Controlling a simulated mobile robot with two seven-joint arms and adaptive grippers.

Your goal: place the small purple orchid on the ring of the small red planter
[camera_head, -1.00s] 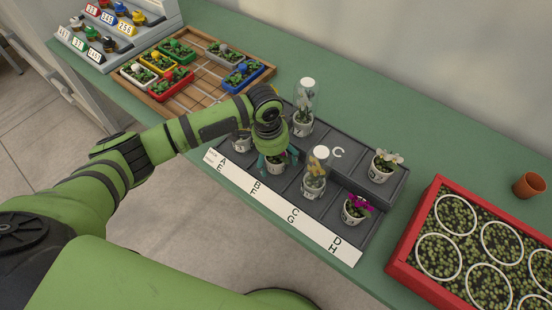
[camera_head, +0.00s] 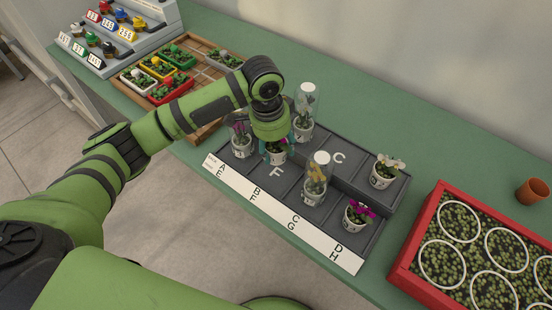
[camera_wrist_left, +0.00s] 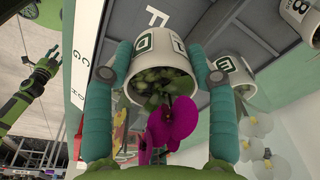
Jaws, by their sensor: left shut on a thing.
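My left gripper (camera_head: 272,141) is shut on a small white pot (camera_head: 277,154) above slot F of the dark grey stand. In the left wrist view the pot (camera_wrist_left: 157,55) sits between the teal fingers, and its small purple orchid (camera_wrist_left: 170,122) shows magenta petals. The gripper hides most of this plant in the head view. The small red planter (camera_head: 172,92) stands on the wooden tray at the upper left, partly hidden by my left arm; I cannot make out its ring. My right gripper (camera_wrist_left: 45,60) seems to show small at the left of the left wrist view.
The stand (camera_head: 290,203) holds several other potted orchids: a purple one (camera_head: 242,146), a magenta one (camera_head: 356,217), a white one (camera_head: 384,171), and two under clear covers (camera_head: 305,108). A large red planter (camera_head: 404,272) with white rings stands right, near a terracotta pot (camera_head: 532,191).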

